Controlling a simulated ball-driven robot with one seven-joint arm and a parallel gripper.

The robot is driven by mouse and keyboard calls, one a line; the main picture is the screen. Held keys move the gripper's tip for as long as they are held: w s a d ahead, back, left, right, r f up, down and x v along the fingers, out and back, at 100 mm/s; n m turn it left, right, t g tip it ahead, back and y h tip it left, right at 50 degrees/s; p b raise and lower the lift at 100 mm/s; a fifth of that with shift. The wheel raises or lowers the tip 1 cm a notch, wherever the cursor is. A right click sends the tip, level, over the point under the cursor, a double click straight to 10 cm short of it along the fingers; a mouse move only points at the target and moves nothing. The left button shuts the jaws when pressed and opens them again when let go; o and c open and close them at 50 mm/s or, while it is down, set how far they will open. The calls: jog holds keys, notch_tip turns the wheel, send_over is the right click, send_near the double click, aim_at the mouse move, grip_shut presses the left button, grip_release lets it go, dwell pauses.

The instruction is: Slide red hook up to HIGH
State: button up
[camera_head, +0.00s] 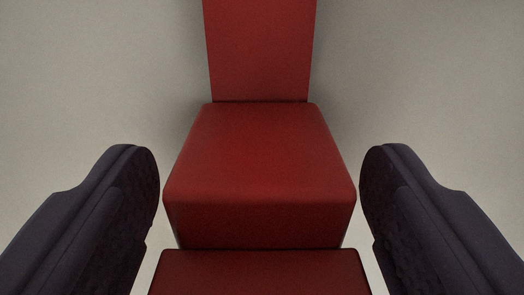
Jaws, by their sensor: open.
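A red hook (260,155) fills the middle of the head camera view. It shows a tall flat back part at the top, a block with rounded edges in the middle, and another red face at the bottom edge. My gripper (260,185) is open, with one dark finger on each side of the red block. A narrow gap shows between each finger and the block at the fingertips. Neither finger visibly touches it. The top and bottom of the hook run out of the frame. No HIGH mark is in view.
A plain pale grey wall (430,80) lies behind the hook and fills the background on both sides. It looks bare, with soft shadow beside the hook. No other objects show.

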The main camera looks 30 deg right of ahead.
aim_at(256, 187)
grip_shut()
notch_tip(256, 187, up, 13)
jog(key=p, duration=0.9)
jog(key=shift+r, duration=0.1)
grip_release()
jog(key=b+v, duration=0.1)
jog(key=v, duration=0.6)
jog(key=shift+s+a, duration=0.2)
jog(key=shift+s, duration=0.15)
